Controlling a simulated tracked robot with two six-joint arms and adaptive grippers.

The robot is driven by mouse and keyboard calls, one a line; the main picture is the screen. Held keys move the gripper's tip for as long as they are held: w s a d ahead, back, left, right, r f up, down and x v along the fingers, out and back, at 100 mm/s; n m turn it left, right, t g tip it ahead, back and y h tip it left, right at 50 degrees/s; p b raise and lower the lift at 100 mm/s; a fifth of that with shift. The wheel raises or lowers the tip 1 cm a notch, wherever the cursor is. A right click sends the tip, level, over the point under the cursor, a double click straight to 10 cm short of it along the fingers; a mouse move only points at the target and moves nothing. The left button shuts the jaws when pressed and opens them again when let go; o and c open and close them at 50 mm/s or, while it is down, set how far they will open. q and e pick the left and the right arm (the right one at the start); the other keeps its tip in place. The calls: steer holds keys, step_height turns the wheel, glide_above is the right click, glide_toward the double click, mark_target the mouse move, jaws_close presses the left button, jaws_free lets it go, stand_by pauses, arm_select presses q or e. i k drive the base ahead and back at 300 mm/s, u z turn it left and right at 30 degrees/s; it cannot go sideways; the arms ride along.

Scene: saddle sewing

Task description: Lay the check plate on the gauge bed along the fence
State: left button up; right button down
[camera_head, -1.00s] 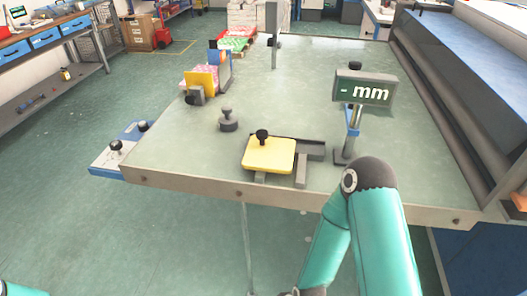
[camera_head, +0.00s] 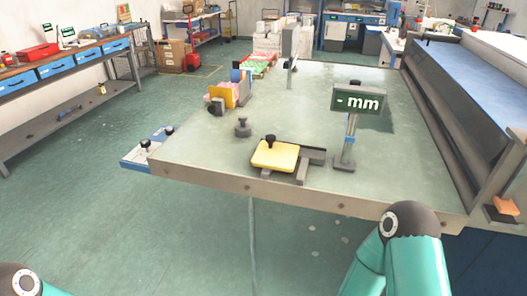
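A yellow plate with a black knob, which looks like the check plate (camera_head: 275,157), lies near the table's front edge. It sits on or against a dark grey fixture (camera_head: 312,157), which looks like the gauge bed with its fence. The plate looks roughly flat; I cannot tell whether its edge touches the fence. A display reading "- mm" (camera_head: 358,100) stands on a post to the right of it. Neither of my grippers is in view; only parts of my teal arms show along the bottom edge.
A grey knobbed weight (camera_head: 243,127) stands behind the plate. Farther back are a holder with a yellow card (camera_head: 222,95) and a grey upright post (camera_head: 290,58). A blue and white plate with black knobs (camera_head: 148,148) juts out at the table's left. The table's middle is clear.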

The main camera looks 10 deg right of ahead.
mark_target(271, 154)
steer(key=z, duration=1)
steer(key=i, duration=0.6)
steer(key=u, duration=1.2)
